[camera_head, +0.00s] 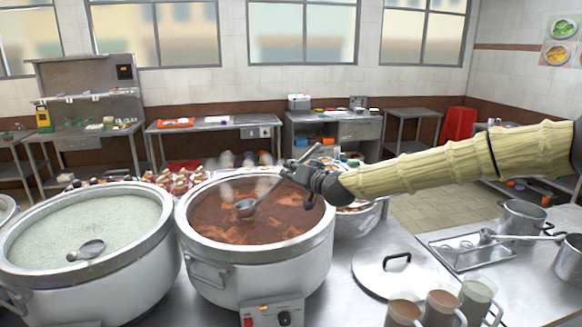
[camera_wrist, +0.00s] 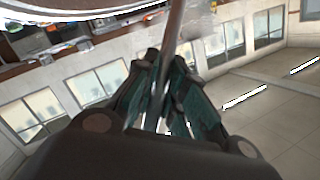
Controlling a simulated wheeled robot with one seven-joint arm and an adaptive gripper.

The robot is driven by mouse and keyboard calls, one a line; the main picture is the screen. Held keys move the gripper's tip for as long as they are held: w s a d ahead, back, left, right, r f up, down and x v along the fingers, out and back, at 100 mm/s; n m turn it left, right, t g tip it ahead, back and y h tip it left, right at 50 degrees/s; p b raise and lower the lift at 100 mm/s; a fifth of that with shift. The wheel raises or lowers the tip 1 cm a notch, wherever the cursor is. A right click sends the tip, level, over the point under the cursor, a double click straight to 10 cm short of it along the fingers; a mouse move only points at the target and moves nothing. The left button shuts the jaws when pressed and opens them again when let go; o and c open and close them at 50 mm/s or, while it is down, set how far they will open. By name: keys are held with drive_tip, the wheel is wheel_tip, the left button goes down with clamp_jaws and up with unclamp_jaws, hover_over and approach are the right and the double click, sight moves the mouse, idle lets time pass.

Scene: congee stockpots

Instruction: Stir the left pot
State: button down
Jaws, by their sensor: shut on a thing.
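The left pot (camera_head: 170,212) is a large grey stockpot full of pale green congee (camera_head: 90,226). A ladle (camera_head: 87,250) lies in it with its bowl at the surface. The right pot (camera_head: 262,258) holds red-brown congee (camera_head: 240,222) and steams. My gripper (camera_head: 312,176) is above the right pot's right side, shut on the handle of a second ladle (camera_head: 246,207). That ladle's bowl is over the red-brown congee; whether it touches the surface I cannot tell. In the wrist view, my gripper (camera_wrist: 165,95) closes around the ladle handle (camera_wrist: 174,35).
A pot lid (camera_head: 395,273) lies on the steel counter to the right. Several glasses (camera_head: 440,306) stand at the front edge. A tray (camera_head: 470,247) and small saucepans (camera_head: 522,217) are at the far right. Bowls and jars stand behind the pots.

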wheel_tip(320, 180, down, 7)
drive_tip(key=b, duration=0.5)
drive_tip(key=shift+r, duration=0.1)
idle(0.4)
